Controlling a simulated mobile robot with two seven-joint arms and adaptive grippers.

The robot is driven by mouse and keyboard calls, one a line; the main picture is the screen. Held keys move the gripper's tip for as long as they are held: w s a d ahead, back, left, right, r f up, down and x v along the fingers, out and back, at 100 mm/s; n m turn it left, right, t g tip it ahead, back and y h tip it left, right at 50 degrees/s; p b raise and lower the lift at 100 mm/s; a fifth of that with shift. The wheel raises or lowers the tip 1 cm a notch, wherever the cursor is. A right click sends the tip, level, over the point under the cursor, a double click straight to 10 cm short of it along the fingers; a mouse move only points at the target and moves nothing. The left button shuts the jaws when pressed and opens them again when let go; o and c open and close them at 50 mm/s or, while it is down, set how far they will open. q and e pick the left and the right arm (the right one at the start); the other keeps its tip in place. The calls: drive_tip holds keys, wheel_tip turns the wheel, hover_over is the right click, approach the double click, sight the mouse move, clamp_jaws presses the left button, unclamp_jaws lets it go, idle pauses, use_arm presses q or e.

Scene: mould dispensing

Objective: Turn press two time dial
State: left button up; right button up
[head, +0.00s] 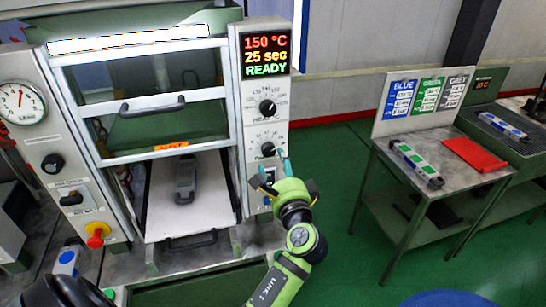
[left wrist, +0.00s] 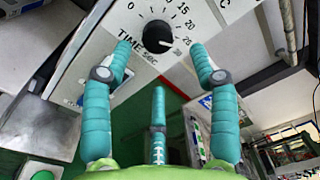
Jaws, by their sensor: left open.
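The press (head: 175,110) has a right-hand panel with a display (head: 266,55) reading 150 °C, 25 sec, READY. Its lower black knob is the time dial (head: 268,149), which also shows in the left wrist view (left wrist: 158,37) with the TIME sec label and number scale. The dial's pointer is at the lower right, near the 25–30 marks. My left gripper (head: 273,167) is just below the dial in the head view. In the left wrist view its teal fingers (left wrist: 160,62) are spread, with the dial between and beyond the tips; contact is not visible. My right gripper is not in view.
An upper dial (head: 267,107) sits above the time dial. A pale tray (head: 210,190) with a grey mould (head: 185,178) extends from the press. A red emergency button (head: 96,238) is at left. A side table (head: 408,182) holds another mould (head: 416,163) and a red mat (head: 474,154).

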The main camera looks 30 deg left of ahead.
use_arm(q)
drive_tip(key=v, duration=0.6)
drive_tip(key=shift+s+d, duration=0.25)
drive_tip(key=shift+d, duration=0.05)
